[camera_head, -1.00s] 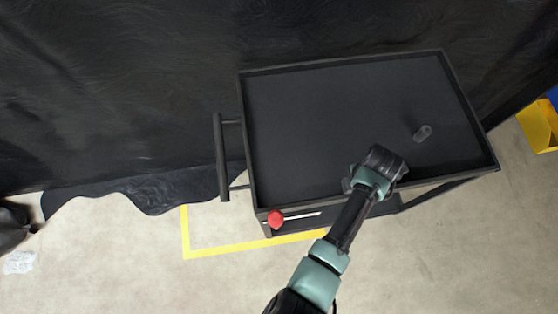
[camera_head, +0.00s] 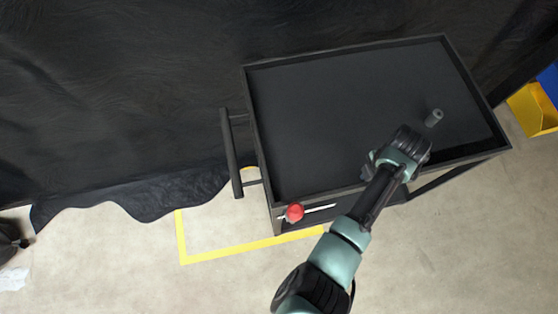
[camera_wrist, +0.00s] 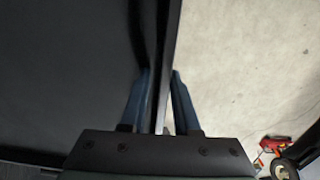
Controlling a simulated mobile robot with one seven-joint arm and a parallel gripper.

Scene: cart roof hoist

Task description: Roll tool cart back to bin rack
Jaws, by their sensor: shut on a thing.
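The black tool cart (camera_head: 370,85) stands on the concrete floor, its flat top tray facing up. Its handle bar (camera_head: 231,153) is on the left side. My gripper (camera_head: 385,172) is at the cart's near edge, toward the right. In the wrist view my gripper (camera_wrist: 158,98) is shut on the cart's thin dark rim (camera_wrist: 167,60), with one blue finger on each side. In the head view the fingertips are largely hidden by the wrist. The bin rack itself is not clearly in view; a yellow bin (camera_head: 532,108) shows at the right edge.
A red knob (camera_head: 294,212) is on the cart's near side. Yellow floor tape (camera_head: 250,246) forms a corner at left. A black sheet (camera_head: 110,90) hangs behind. Red items (camera_wrist: 275,143) lie on the floor in the wrist view.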

